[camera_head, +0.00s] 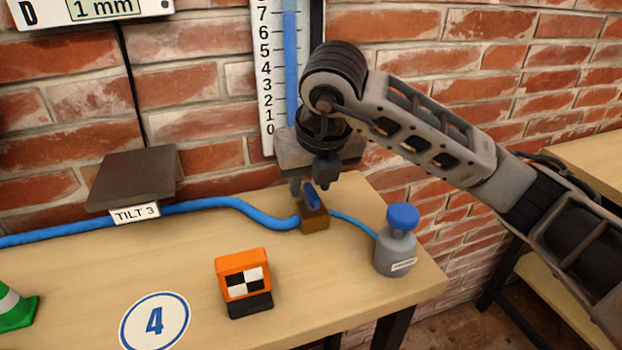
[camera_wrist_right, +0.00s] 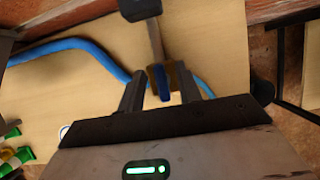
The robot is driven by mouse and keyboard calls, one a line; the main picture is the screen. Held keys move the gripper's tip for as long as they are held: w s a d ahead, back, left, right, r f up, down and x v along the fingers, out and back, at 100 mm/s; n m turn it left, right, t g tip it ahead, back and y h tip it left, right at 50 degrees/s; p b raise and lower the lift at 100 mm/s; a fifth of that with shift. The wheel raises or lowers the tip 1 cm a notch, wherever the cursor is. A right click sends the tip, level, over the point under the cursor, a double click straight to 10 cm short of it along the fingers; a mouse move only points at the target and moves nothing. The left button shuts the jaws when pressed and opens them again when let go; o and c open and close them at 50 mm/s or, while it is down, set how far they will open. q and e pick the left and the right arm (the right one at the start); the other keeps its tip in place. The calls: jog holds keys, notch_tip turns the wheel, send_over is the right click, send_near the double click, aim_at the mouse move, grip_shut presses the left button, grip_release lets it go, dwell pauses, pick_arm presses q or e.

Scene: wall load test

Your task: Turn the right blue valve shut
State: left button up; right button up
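The valve is a small brown block (camera_head: 314,218) with a blue handle (camera_head: 312,197), set in the blue hose on the table. The handle also shows in the right wrist view (camera_wrist_right: 161,82). My right gripper (camera_head: 309,184) points down just above the valve. In the right wrist view its two fingers (camera_wrist_right: 167,84) stand apart, one on each side of the handle, with gaps visible between. Whether either finger touches the handle cannot be told. My left gripper is not in view.
A grey bottle with a blue cap (camera_head: 396,252) stands right of the valve. An orange block with a checker target (camera_head: 244,280) stands in front. A dark tilt plate (camera_head: 133,178) and a scale (camera_head: 268,85) are by the brick wall. The table's right edge is close.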

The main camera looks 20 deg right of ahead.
pick_arm(q)
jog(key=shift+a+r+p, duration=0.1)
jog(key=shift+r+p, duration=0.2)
jog(key=shift+p, duration=0.65)
pick_arm(e)
jog(key=v, duration=1.6)
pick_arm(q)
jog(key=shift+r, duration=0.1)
